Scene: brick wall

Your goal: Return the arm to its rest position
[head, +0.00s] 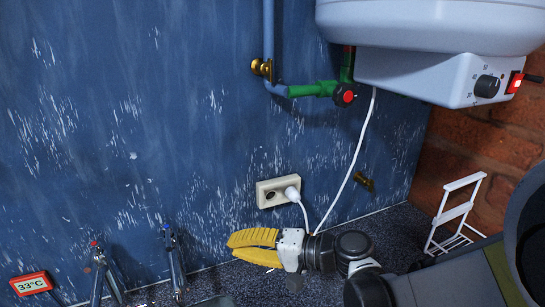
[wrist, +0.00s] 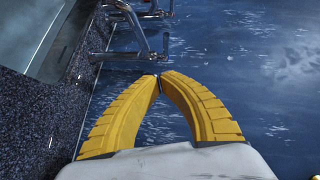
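My gripper (head: 232,244) has yellow fingers and is low in the middle of the head view, pointing left. It is above the dark speckled counter, in front of the blue wall and below the wall socket. In the wrist view the two finger tips of my gripper (wrist: 160,82) meet, with nothing between them. The arm runs from it to the lower right corner of the head view.
A white socket (head: 272,191) with a plug and white cable is just above my gripper. A white boiler (head: 435,25) hangs at upper right. Taps (head: 175,262) stand at lower left and in the wrist view (wrist: 135,35). A white rack (head: 455,215) stands right.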

